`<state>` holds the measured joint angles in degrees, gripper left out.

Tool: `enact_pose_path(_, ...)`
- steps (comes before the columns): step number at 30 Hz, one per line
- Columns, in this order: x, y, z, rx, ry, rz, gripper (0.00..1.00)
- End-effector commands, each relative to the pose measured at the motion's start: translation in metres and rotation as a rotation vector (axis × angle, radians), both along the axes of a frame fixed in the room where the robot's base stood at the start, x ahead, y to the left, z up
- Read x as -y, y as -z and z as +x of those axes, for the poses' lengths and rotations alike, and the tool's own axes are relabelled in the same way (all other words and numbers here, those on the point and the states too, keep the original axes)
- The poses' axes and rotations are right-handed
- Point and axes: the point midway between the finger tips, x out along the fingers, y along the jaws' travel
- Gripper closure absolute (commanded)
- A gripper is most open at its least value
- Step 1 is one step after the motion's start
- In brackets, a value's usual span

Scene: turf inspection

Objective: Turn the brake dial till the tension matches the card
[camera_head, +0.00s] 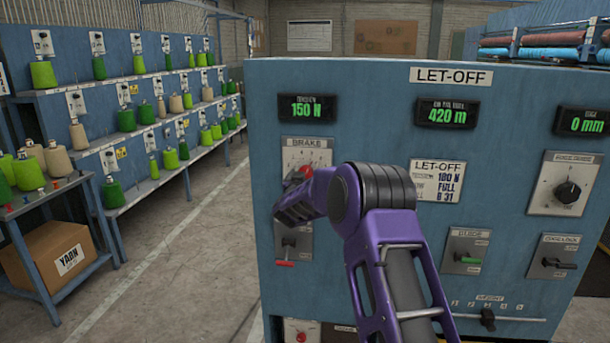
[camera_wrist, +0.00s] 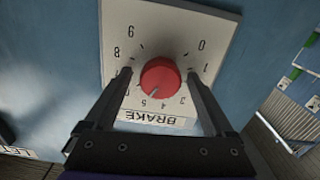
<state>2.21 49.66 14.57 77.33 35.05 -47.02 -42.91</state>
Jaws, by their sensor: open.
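The brake dial is a red knob (camera_wrist: 160,77) on a pale numbered plate (camera_wrist: 170,25), upside down in the wrist view. Its pale pointer mark faces the 4 and 5 side; the exact reading is unclear. My gripper (camera_wrist: 159,74) is open, with one finger on each side of the knob and small gaps showing. The tension display (camera_head: 307,108) reads 150 N. The let-off card (camera_head: 437,181) appears to read tension 180 N, full, B 31.
Displays read 420 m (camera_head: 447,113) and 0 mm (camera_head: 582,122). Yarn shelves stand left across a clear aisle.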

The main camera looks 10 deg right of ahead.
Motion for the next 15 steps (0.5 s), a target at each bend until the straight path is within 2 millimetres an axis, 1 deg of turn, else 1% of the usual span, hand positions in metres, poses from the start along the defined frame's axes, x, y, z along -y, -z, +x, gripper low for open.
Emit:
enact_pose_path(3,-0.0001,0.0001,-0.0002,0.000,0.000,0.000,0.11)
enact_pose_path(4,-0.0001,0.0001,-0.0002,0.000,0.000,0.000,0.15)
enact_pose_path(8,-0.0002,0.0001,-0.0003,0.000,0.000,0.000,0.39)
enact_pose_path(9,-0.0003,0.0001,-0.0002,0.000,0.000,0.000,0.46)
enact_pose_path(11,-0.0002,0.0001,-0.0003,0.000,0.000,0.000,0.56)
enact_pose_path(12,-0.0002,0.0001,-0.0003,0.000,0.000,0.000,0.64)
enact_pose_path(14,-0.0002,0.0001,-0.0004,0.000,0.000,0.000,0.74)
enact_pose_path(15,-0.0002,0.0001,-0.0004,0.000,0.000,0.000,0.82)
